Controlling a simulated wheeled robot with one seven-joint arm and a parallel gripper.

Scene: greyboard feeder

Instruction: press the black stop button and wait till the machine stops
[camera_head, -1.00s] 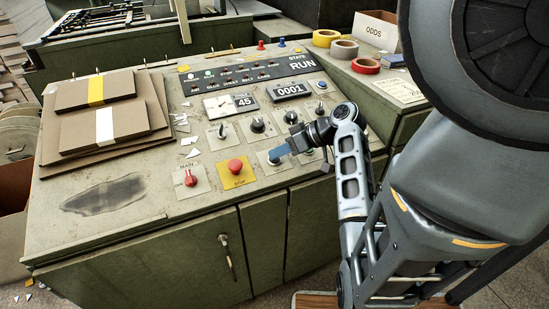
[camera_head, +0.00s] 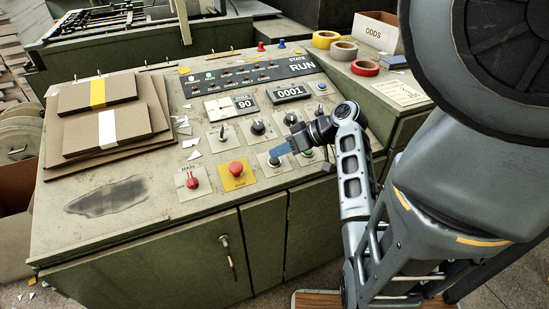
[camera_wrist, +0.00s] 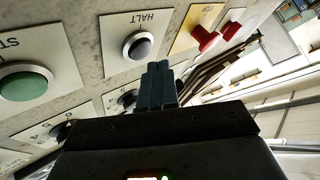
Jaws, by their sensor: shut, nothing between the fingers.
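The black stop button (camera_wrist: 140,45), on a pale plate marked HALT, shows in the wrist view just beyond my fingertips and to their left. My gripper (camera_wrist: 160,72) is shut and empty. In the wrist view a gap seems to show between the fingertips and the button, but I cannot tell its depth. In the head view my gripper (camera_head: 281,149) is over the lower row of controls. The HALT button (camera_head: 274,161) is small and partly covered there. The state display (camera_head: 302,66) reads RUN.
A red mushroom button (camera_wrist: 204,38) on a yellow plate stands right of HALT in the wrist view; a green button (camera_wrist: 25,82) stands left. In the head view, a red MAIN switch (camera_head: 192,181) is at lower left. Stacked boards (camera_head: 105,130) lie left on the console.

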